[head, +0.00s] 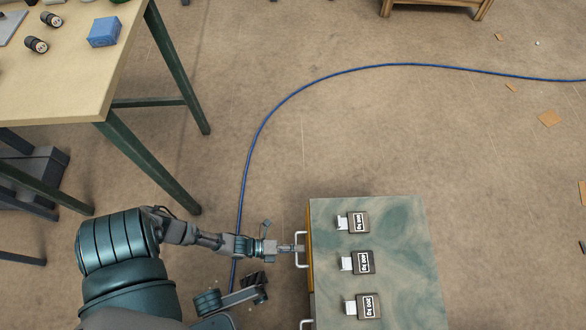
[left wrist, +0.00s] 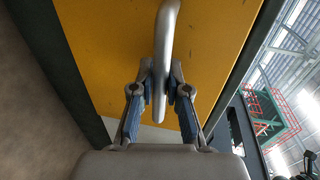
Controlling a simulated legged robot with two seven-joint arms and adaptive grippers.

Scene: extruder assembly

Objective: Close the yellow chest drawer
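The chest (head: 400,225) has a mottled green-grey top and stands at the lower middle right of the head view. Its yellow drawer front (head: 310,270) shows as a thin strip along the chest's left side. In the left wrist view the yellow front (left wrist: 215,35) fills much of the picture. A pale metal handle (left wrist: 168,30) stands out from it. My left gripper (head: 299,248) is at this handle. In the left wrist view its two fingers (left wrist: 161,75) close in on both sides of the handle. How far the drawer stands out is hard to tell. I cannot make out my right gripper.
Several dark labelled pieces with white parts (head: 361,262) lie on the chest top. Another handle (head: 305,323) shows lower on the chest's left side. A workbench (head: 60,85) with a blue block (head: 104,32) stands upper left. A blue cable (head: 300,88) crosses the mostly open floor.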

